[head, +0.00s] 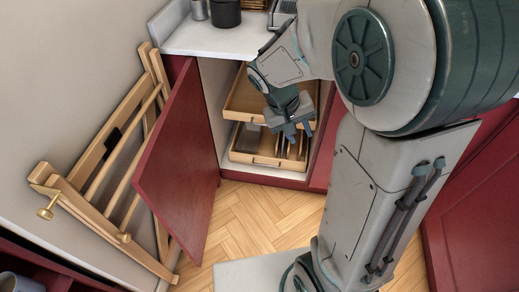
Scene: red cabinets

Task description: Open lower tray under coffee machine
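The cabinet is open, and two wooden trays show inside it. The lower tray (254,159) sits near the cabinet floor, with dividers and a dark item in it and a small handle on its front. The upper tray (240,101) is above it. My gripper (298,135) points down in front of the trays, over the right part of the lower tray in the picture. Its fingers look apart, with nothing between them. I cannot tell whether they touch a tray. My arm hides the right part of the cabinet, and no coffee machine can be clearly made out.
The red cabinet door (180,160) stands wide open on the left. A folded wooden rack (110,150) leans at the left wall. A dark canister (226,13) is on the white counter (215,40). The wooden floor (255,215) before the cabinet is clear.

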